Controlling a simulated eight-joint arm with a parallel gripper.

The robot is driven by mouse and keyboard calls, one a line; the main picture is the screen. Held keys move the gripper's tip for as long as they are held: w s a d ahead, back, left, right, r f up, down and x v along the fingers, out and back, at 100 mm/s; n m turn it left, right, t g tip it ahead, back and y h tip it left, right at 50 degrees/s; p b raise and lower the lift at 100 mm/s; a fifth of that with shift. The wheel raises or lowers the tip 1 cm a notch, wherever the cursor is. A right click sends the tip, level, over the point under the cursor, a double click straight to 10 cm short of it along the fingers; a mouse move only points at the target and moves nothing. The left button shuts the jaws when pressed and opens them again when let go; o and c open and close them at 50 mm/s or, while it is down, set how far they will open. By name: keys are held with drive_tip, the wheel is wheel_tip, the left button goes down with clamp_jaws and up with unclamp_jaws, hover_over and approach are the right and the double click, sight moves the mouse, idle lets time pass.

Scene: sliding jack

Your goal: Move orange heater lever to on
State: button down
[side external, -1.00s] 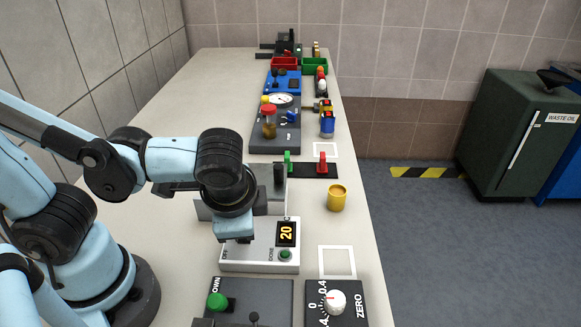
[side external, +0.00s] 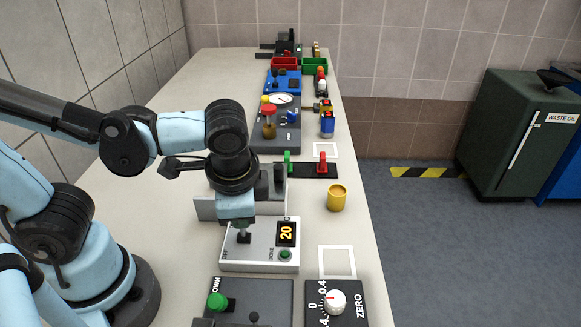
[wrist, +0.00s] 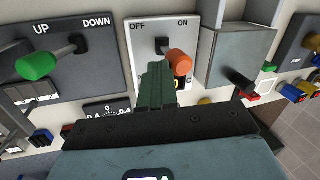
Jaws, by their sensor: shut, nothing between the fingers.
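The heater is a white box (side external: 260,258) with a display reading 20, below my gripper in the side view. In the wrist view its panel (wrist: 140,45) has OFF on the left and ON on the right. The orange heater lever (wrist: 179,62) rises from a slot between these words, its knob showing to the right of the slot. I cannot make the lever out in the side view. My gripper (wrist: 157,68) is shut and empty, its fingertips just left of the orange knob. Whether they touch it is unclear. The gripper (side external: 243,237) is low over the heater panel.
A green-knobbed UP/DOWN lever (wrist: 36,66) stands left of the heater in the wrist view. A grey box (wrist: 240,55) stands close on the right. A ZERO dial (side external: 336,301) and a yellow cup (side external: 337,198) are nearby. The table right of the heater is partly clear.

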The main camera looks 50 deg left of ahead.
drive_tip(key=shift+w+a+r+g+h, duration=0.2)
drive_tip(key=shift+w+a+g+h, duration=0.35)
drive_tip(key=shift+w+a, duration=0.8)
drive_tip(key=s+d+r, duration=0.1)
drive_tip(key=d+r, duration=0.2)
drive_tip(key=r, duration=0.8)
drive_tip(key=w+a+f+n+t, duration=0.1)
drive_tip(key=a+f+n+t, duration=0.1)
drive_tip(key=w+a+f+n+t+h, duration=0.1)
drive_tip(key=w+a+f+n+t, duration=0.1)
drive_tip(key=a, duration=0.1)
drive_tip(key=w+a+f+n+t, duration=0.1)
drive_tip(key=a+f+n+t, duration=0.1)
drive_tip(key=a+f+n, duration=0.1)
drive_tip(key=shift+w+f+t+h, duration=0.1)
drive_tip(key=shift+w+t+h, duration=0.15)
drive_tip(key=shift+t, duration=0.1)
